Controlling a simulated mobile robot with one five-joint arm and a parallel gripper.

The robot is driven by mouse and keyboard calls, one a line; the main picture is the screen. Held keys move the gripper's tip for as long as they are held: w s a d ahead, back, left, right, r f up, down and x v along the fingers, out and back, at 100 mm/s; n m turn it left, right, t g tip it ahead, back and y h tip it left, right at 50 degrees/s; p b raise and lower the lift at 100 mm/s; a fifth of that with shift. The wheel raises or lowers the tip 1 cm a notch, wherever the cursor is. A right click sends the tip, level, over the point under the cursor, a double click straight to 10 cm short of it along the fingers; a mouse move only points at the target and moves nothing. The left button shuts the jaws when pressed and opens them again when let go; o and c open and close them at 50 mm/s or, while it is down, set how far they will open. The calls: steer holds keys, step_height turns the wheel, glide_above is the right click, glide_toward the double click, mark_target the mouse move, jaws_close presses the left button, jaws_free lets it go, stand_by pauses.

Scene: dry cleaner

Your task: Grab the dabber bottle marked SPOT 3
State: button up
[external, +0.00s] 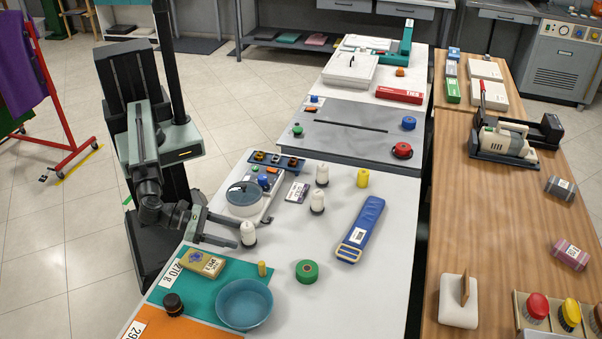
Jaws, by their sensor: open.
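Three white dabber bottles with dark bottoms stand upright on the pale table: a near one (248,232), a middle one (317,201) and a far one (322,173). Their markings are too small to read, so I cannot tell which is SPOT 3. My gripper (236,233) is low over the table's left side, its fingers apart and pointing right. The near bottle stands right at the fingertips. I cannot tell whether it is partly between them or touching. Nothing is visibly held.
A round-topped scale (245,196) stands just behind my gripper. A blue bowl (244,303), a yellow-brown block (202,264) and a green tape roll (307,271) lie nearer the front. A blue strap (361,226) lies to the right. The table between tape and strap is bare.

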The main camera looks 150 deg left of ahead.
mark_target(250, 238)
steer(key=x, duration=0.2)
steer(key=b+x, duration=0.1)
steer(key=x, duration=0.1)
steer(key=b+x, duration=0.1)
steer(key=x, duration=0.1)
steer(key=shift+s+a+f, duration=0.15)
steer(key=shift+a+f, duration=0.1)
steer(key=shift+f, duration=0.15)
steer(key=shift+r, duration=0.1)
steer(key=shift+c, duration=0.3)
jaws_close()
step_height(250, 238, up, 10)
steer(key=p, duration=1)
steer(key=shift+r, duration=0.1)
